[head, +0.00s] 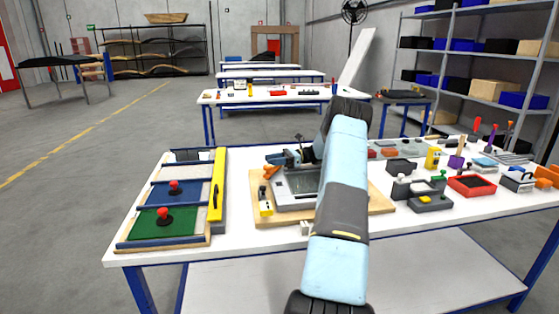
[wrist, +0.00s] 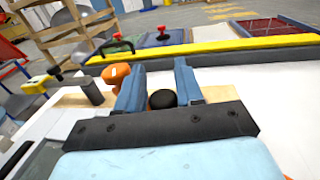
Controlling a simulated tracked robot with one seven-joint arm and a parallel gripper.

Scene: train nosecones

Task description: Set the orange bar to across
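The orange bar (head: 270,173) is at the upper left of a grey framed panel on a wooden board. In the wrist view an orange part (wrist: 116,74) shows just left of my left finger, partly hidden by it. My gripper (head: 287,160) is over the panel's back left corner, close to the orange bar. In the wrist view its two blue fingers (wrist: 158,85) stand apart. A dark round knob (wrist: 162,99) shows between them; I cannot tell whether they touch it. The bar's direction is hard to read because it is small and partly covered.
A yellow level (head: 217,187) and a board with red-handled panels (head: 165,217) lie to the left. Right of the wooden board (head: 285,216) are a red tray (head: 472,186) and several small boxes. My arm crosses the panel's right side. Bare white table shows along the front edge.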

